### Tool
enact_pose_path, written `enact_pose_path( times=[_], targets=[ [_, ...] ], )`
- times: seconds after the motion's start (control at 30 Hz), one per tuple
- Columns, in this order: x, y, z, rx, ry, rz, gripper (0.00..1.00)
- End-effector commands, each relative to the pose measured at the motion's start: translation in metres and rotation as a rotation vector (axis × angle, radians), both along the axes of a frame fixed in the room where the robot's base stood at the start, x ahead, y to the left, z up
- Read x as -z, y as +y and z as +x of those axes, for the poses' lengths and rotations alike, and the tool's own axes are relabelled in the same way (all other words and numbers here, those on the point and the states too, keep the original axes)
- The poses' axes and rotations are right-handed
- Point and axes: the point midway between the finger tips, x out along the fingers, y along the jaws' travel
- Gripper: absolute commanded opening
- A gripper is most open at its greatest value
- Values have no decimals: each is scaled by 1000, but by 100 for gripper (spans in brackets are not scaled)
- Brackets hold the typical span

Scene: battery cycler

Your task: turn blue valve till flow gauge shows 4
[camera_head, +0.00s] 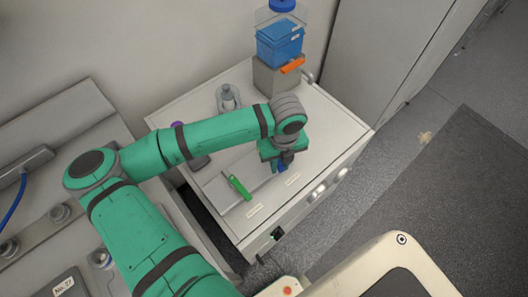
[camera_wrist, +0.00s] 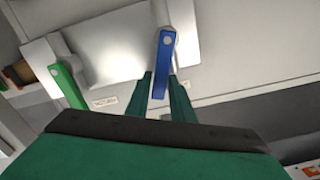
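The blue valve (camera_wrist: 165,48) has a blue lever handle on a pale panel in the wrist view. In the head view, a bit of it (camera_head: 282,167) shows below my gripper. My gripper (camera_wrist: 161,75) has one finger on each side of the handle, close against it, with little or no gap. The handle points down towards the palm in the wrist view. Two small round pale fittings (camera_head: 318,192) sit on the cabinet's front face. They may be gauges, but no reading is legible.
A green lever (camera_wrist: 66,84) is left of the blue one; it also shows in the head view (camera_head: 239,187). On the white cabinet (camera_head: 190,104) stand a clear bottle (camera_head: 228,98) and a grey block with an orange lever (camera_head: 291,66) below a blue container (camera_head: 279,43).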

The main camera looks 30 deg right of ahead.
Motion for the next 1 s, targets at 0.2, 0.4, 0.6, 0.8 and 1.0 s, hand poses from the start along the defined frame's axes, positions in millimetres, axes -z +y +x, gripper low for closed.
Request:
enact_pose_path(
  times=[0.2,0.4,0.6,0.8,1.0],
  targets=[
    [-22,0,1,0,-2,0,21],
    [-42,1,1,-1,-3,0,21],
    [-63,2,2,-4,-2,0,21],
    [-76,3,2,-7,-1,1,21],
    [-77,2,1,-4,-1,1,21]
  ],
)
